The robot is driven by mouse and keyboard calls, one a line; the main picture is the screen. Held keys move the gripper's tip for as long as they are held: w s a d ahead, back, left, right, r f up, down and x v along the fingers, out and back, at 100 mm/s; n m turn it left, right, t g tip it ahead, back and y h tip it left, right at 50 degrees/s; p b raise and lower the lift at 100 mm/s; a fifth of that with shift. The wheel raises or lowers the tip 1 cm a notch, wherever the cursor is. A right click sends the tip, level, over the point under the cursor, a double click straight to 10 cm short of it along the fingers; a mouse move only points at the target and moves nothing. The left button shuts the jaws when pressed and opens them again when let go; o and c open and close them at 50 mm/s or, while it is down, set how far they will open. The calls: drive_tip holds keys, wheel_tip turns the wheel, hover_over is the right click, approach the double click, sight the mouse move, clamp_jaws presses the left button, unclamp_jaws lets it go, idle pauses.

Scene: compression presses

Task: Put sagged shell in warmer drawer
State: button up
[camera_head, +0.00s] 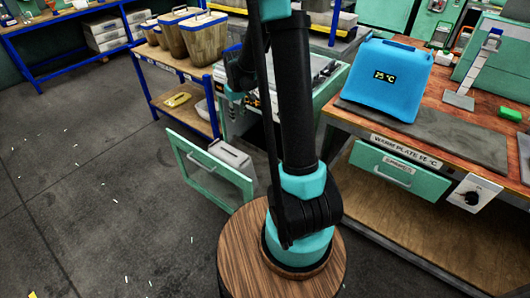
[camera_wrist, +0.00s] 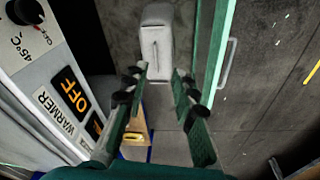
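A pale grey shell (camera_head: 230,153) sits low inside the pulled-out warmer drawer, behind its green-framed clear front (camera_head: 205,172). In the wrist view the shell (camera_wrist: 157,40) lies beyond my fingertips, and the drawer's green front edge (camera_wrist: 214,60) with its handle is to the right. My gripper (camera_wrist: 158,75) is open, with its two green fingers apart and nothing seen clasped between them. In the head view the gripper is mostly hidden behind my arm, above the drawer. Any sag in the shell cannot be made out.
A bench (camera_head: 440,100) at right bears a blue 75 °C case (camera_head: 388,80) and a dark warm plate (camera_head: 470,140); a closed green drawer (camera_head: 400,172) is below. A blue-framed shelf (camera_head: 180,95) with bins stands at back left.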

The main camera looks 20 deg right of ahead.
drive_tip(key=s+d+r+m+t, duration=0.1)
drive_tip(key=s+m, duration=0.1)
drive_tip(key=s, duration=1.1)
drive_tip(key=s+d+r+m+t, duration=0.1)
drive_tip(key=s+d+m, duration=0.1)
drive_tip(key=s, duration=1.2)
drive_tip(key=shift+d+r, duration=0.2)
drive_tip(key=shift+r, duration=0.2)
drive_tip(key=shift+c, duration=0.4)
